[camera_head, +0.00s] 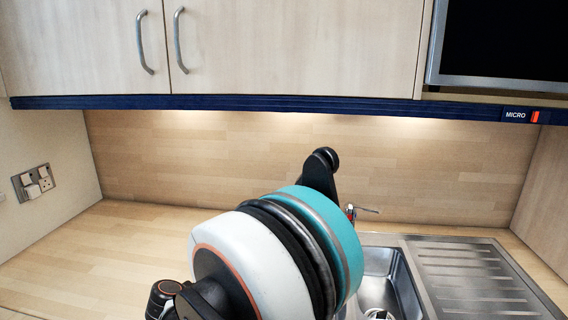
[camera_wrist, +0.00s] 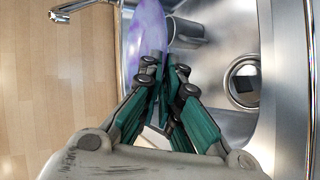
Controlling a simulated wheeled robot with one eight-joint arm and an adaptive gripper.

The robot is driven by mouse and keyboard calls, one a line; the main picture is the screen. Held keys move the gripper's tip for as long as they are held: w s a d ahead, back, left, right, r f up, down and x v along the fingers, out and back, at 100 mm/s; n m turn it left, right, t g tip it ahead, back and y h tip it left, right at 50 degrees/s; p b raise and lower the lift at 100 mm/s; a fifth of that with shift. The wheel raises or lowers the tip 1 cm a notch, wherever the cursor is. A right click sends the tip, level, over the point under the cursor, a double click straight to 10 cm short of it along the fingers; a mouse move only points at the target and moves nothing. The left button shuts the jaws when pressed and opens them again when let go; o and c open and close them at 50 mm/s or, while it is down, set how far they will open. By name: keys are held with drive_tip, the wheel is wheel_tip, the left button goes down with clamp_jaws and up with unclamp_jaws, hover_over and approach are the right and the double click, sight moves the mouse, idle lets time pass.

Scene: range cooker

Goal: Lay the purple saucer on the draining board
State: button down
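The purple saucer (camera_wrist: 146,32) shows nearly edge-on at the top of the wrist view, over the sink. My gripper (camera_wrist: 166,66) is closed to a narrow gap, with the saucer's edge between its fingertips. The draining board (camera_head: 475,278) is the ridged steel area right of the sink bowl in the head view. My arm hides the gripper and the saucer in the head view.
The sink bowl (camera_head: 378,264) holds a dark grey item (camera_wrist: 187,32) and a white item (camera_wrist: 153,138), partly hidden by my fingers. The drain (camera_wrist: 243,82) lies to the right. A tap (camera_wrist: 72,10) stands at the bowl's edge. The draining board looks clear.

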drive_tip(key=w+d+r+n+t+y, duration=0.1)
drive_tip(key=w+d+r, duration=0.1)
drive_tip(key=d, duration=0.5)
drive_tip(key=w+d+r+n+y, duration=0.1)
drive_tip(key=w+d, duration=0.1)
drive_tip(key=d, duration=0.6)
drive_tip(key=s+d+r+n+y, duration=0.1)
drive_tip(key=s+d+r, duration=0.1)
drive_tip(key=d, duration=0.5)
drive_tip(key=s+d+r+n+t+y, duration=0.1)
drive_tip(key=s+d+r+n+y, duration=0.1)
drive_tip(key=d+r, duration=0.2)
drive_tip(key=d, duration=0.3)
drive_tip(key=shift+d+t, duration=0.3)
drive_tip(key=shift+d, duration=0.1)
